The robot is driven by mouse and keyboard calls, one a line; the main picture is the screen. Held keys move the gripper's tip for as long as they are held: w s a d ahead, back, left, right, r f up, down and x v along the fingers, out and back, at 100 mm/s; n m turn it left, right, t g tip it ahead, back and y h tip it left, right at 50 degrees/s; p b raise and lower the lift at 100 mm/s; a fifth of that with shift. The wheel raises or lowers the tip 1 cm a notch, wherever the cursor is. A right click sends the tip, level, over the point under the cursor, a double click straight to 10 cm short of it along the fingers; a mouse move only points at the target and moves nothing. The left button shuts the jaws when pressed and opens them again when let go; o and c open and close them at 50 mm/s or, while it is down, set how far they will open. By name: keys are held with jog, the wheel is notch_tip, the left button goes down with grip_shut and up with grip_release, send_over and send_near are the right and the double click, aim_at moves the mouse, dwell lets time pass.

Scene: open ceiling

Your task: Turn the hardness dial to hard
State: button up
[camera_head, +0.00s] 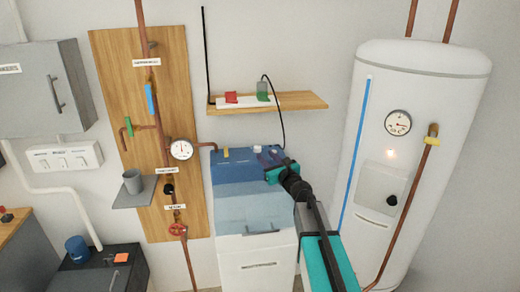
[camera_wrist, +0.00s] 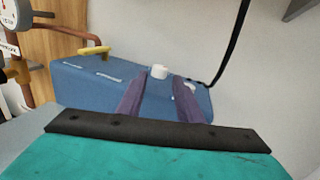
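The blue-topped white cabinet (camera_head: 232,170) stands at the centre below the shelf; its blue top also shows in the wrist view (camera_wrist: 85,80). A small white knob (camera_wrist: 159,71), which looks like the dial, stands on this top. In the head view, a small white spot by my fingers (camera_head: 257,149) seems to be the same knob. My gripper (camera_wrist: 160,90) has its two purple fingers apart, with nothing between them. The knob appears just beyond the gap between the fingertips, apart from them. The dial's markings and pointer cannot be read. My gripper also shows in the head view (camera_head: 265,157).
A yellow lever (camera_wrist: 94,51) sits at the top's left, by a copper pipe. A black cable (camera_wrist: 232,45) runs behind the top's right side. A wooden shelf (camera_head: 300,101) hangs above. A white tank (camera_head: 430,85) stands right, a gauge (camera_head: 181,149) and pipes left.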

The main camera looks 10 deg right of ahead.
aim_at(259, 149)
jog(key=shift+p+x, duration=0.9)
jog(key=shift+x, duration=2.9)
jog(key=shift+c, duration=0.5)
jog(key=shift+f, duration=0.1)
jog(key=c, duration=0.7)
